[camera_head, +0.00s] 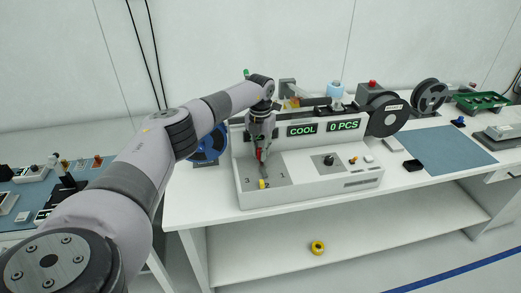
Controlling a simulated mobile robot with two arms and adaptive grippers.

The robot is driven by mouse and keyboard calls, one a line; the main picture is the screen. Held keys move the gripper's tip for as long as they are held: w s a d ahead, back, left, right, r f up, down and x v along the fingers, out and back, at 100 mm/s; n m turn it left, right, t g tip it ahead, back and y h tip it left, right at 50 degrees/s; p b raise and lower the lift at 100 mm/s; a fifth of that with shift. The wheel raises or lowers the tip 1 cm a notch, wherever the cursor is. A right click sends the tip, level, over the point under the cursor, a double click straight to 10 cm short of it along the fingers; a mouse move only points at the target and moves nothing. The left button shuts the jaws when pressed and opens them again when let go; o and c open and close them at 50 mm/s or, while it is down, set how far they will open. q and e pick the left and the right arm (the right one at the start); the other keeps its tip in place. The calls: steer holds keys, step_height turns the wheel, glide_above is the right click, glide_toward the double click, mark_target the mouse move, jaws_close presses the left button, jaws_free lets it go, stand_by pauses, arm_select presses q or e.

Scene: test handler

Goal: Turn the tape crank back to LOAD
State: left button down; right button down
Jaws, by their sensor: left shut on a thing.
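The test handler is a white machine (310,187) on the bench, with green displays reading "COOL" and "0 PCS". My left gripper (262,150) points down over the grey panel (276,164) at its left, which is marked 3 and 2. It is shut on a small red handle (259,155), mostly hidden by the fingers. A yellow piece (262,184) is at the panel's front. A black knob (329,160) stands on the machine's right part. A black tape reel (388,115) with a white label is at its right end. I cannot make out the tape crank or a LOAD mark.
A blue reel (207,147) stands left of the machine, partly behind my arm. A blue mat (448,148), a black reel (430,95) and a green tray (480,102) are at the right. A yellow ring (318,247) lies on the lower shelf.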

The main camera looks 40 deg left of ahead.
arm_select(q)
steer(key=shift+w+r, duration=0.15)
steer(key=shift+r, duration=0.1)
steer(key=c, duration=1.9)
jaws_free()
steer(key=o, duration=0.4)
steer(key=shift+f, duration=0.2)
steer(key=shift+o, duration=0.2)
steer(key=shift+r, duration=0.1)
step_height(320, 180, up, 12)
